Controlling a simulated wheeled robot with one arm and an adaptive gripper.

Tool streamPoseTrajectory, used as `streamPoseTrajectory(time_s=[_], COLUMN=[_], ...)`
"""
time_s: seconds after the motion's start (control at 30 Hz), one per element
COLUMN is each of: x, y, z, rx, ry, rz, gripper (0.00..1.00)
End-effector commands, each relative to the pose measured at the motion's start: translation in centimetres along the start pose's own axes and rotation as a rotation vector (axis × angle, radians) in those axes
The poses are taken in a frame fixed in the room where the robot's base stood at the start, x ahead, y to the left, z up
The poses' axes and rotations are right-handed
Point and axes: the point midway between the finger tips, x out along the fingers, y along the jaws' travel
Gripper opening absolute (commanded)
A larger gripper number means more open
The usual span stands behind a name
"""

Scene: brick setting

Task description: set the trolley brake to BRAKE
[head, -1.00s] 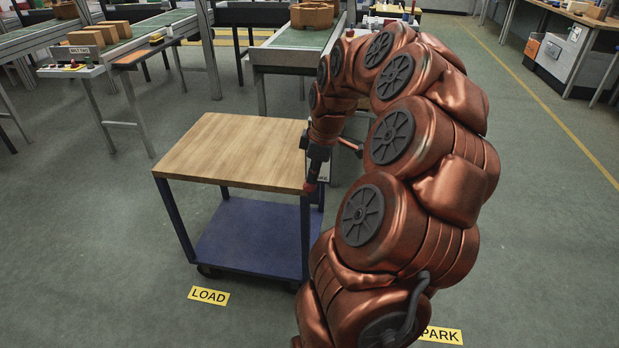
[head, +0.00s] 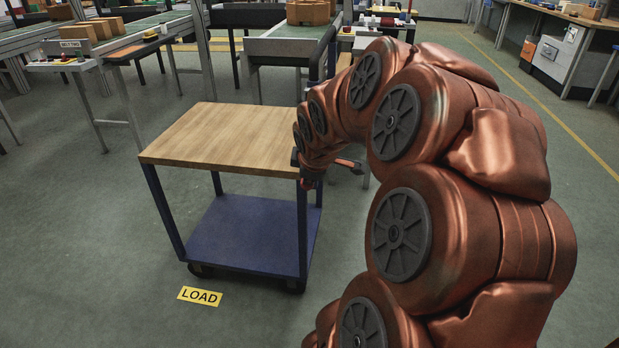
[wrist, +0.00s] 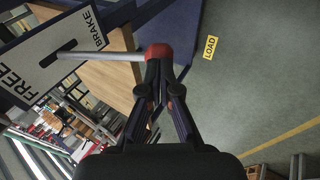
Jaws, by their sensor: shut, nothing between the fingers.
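The trolley (head: 222,138) has a wooden top, dark blue legs and a blue lower shelf (head: 247,236). In the wrist view its white brake plate (wrist: 62,62) reads FREE at the lower left and BRAKE at the upper right. A metal lever (wrist: 100,56) stands out from the slot between the words, apparently away from both slot ends, and leads to a red knob (wrist: 158,52). My gripper (wrist: 158,78) is shut and empty, its fingertips right at the knob; whether they touch it, I cannot tell. In the head view my arm hides the plate.
A yellow LOAD floor label (head: 199,296) lies in front of the trolley. A conveyor (head: 290,42) and a side table (head: 95,64) with small items stand behind. A workbench (head: 570,30) is at the far right. The floor left of the trolley is clear.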

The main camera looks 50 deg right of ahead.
Motion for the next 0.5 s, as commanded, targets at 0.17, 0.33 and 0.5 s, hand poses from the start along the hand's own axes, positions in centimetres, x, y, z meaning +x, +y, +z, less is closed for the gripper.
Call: streamPoseTrajectory(time_s=[0.17,0.33,0.5], x=[0.7,0.95,1.06], y=[-0.35,-0.46,-0.57], z=[0.12,0.18,0.22], rx=[0.0,0.0,0.0], ry=[0.0,0.0,-0.001], rz=[-0.001,-0.003,-0.006], gripper=[0.0,0.0,0.0])
